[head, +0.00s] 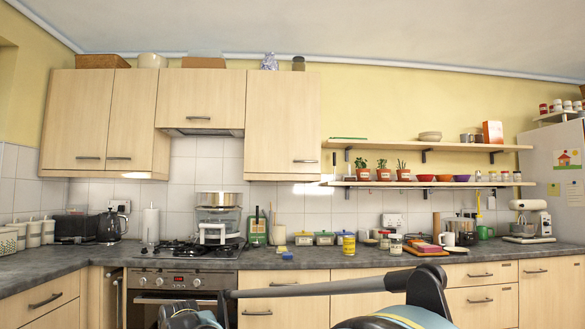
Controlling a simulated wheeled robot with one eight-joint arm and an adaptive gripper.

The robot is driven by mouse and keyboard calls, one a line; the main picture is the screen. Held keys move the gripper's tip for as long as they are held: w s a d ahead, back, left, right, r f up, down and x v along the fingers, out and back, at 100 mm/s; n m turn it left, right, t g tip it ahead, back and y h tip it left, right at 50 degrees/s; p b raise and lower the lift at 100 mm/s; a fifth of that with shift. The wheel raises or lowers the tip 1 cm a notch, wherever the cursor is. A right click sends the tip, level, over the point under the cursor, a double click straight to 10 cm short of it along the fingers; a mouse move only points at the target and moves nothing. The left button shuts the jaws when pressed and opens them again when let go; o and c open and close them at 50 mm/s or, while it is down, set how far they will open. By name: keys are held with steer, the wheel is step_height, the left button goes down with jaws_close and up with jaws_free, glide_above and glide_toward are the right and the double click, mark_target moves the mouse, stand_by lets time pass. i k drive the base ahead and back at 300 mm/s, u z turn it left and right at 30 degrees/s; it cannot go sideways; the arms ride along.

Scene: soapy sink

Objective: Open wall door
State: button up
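Pale wood wall cabinets hang on the tiled wall in the head view. The far left wall door (75,115) and the one beside it (133,112) each have a horizontal bar handle near the bottom. A shorter wall door (200,95) sits above the stove, with its handle low. A tall wall door (283,115) to its right has a handle (305,161) at its lower right. All these doors look shut. Parts of my own arm show at the bottom edge, well below the cabinets. My gripper's fingers cannot be seen.
A grey counter (330,255) runs along the wall, crowded with jars, boards and a kettle. A steamer pot (218,215) stands on the stove. Open shelves (430,146) hold plants and bowls at the right. Space before the wall doors looks clear.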

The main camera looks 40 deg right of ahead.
mark_target(283, 119)
steer(key=z, duration=0.3)
steer(key=i, duration=1.1)
steer(key=z, duration=0.95)
steer(key=i, duration=0.6)
steer(key=z, duration=0.4)
